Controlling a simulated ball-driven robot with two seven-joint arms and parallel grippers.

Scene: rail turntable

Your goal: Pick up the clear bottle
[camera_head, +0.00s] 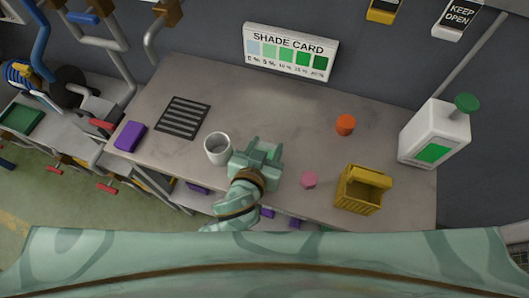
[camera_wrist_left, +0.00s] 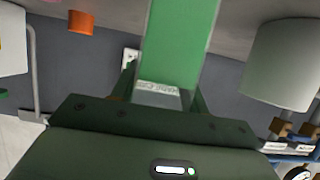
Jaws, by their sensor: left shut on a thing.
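My left gripper (camera_head: 259,155) is low over the middle of the grey bench, just right of the white cup. In the left wrist view it is shut on a straight-sided green thing (camera_wrist_left: 178,45) with a pale grey, printed end (camera_wrist_left: 158,95). I take this to be the clear bottle, though its green look leaves some doubt. In the head view my gripper hides most of it, and I cannot tell if it touches the bench. My right gripper is not in view.
The white cup (camera_head: 217,149) stands close left of my gripper. A black grille (camera_head: 184,118) and purple block (camera_head: 130,136) lie further left. A pink piece (camera_head: 309,180), orange cylinder (camera_head: 345,125), yellow crate (camera_head: 357,198) and large white jug (camera_head: 435,133) stand right. The bench's back middle is clear.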

